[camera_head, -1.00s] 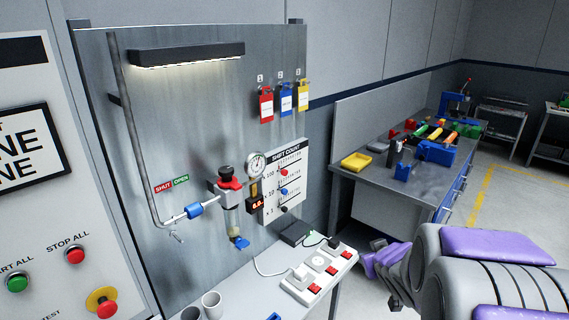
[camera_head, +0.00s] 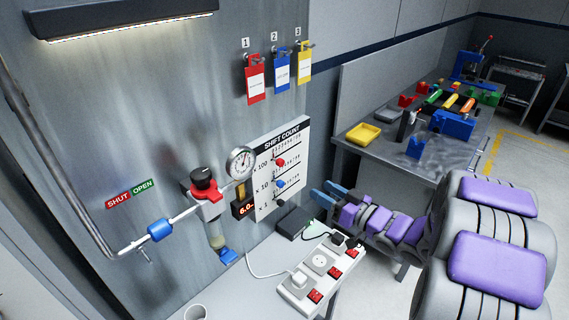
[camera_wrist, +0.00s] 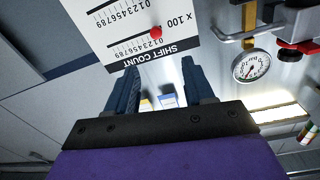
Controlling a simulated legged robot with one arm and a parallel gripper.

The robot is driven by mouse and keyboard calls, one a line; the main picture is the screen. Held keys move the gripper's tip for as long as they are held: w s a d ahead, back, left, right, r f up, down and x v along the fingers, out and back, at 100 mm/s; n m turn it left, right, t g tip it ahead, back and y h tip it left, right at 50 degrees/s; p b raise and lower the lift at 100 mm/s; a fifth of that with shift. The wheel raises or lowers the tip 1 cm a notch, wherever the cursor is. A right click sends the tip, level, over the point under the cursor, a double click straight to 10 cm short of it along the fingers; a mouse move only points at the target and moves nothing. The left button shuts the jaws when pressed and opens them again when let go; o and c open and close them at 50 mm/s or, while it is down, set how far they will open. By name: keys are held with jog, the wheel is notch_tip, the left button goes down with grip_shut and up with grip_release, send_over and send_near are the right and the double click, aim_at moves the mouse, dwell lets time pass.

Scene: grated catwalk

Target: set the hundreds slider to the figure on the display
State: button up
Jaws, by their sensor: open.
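The white SHIFT COUNT board (camera_head: 262,155) hangs on the grey panel. Its red knob (camera_head: 280,162) is on the top, x 100 row; a blue knob (camera_head: 281,183) is on the x 10 row and a black knob (camera_head: 281,202) on the x 1 row. The small display (camera_head: 243,208) left of the board shows orange figures starting "6.0"; the rest is unclear. My gripper (camera_head: 327,192) is open and empty, right of the board and apart from it. In the upside-down wrist view, the red knob (camera_wrist: 156,32) shows beyond my gripper (camera_wrist: 158,76); its exact number is hard to read.
Below, a power strip (camera_head: 320,272) and a black box (camera_head: 293,223) lie on the bench. Coloured tags (camera_head: 282,72) hang above.

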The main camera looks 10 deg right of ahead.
jog(key=b, duration=0.1)
send_near(282, 165)
jog(key=b+x, duration=0.1)
jog(key=x, duration=0.7)
jog(key=shift+a, duration=0.1)
jog(key=shift+w, duration=0.25)
jog(key=shift+w+d, duration=0.15)
jog(key=shift+d, duration=0.1)
jog(key=shift+a, duration=0.3)
jog(key=c, duration=0.4)
grip_shut()
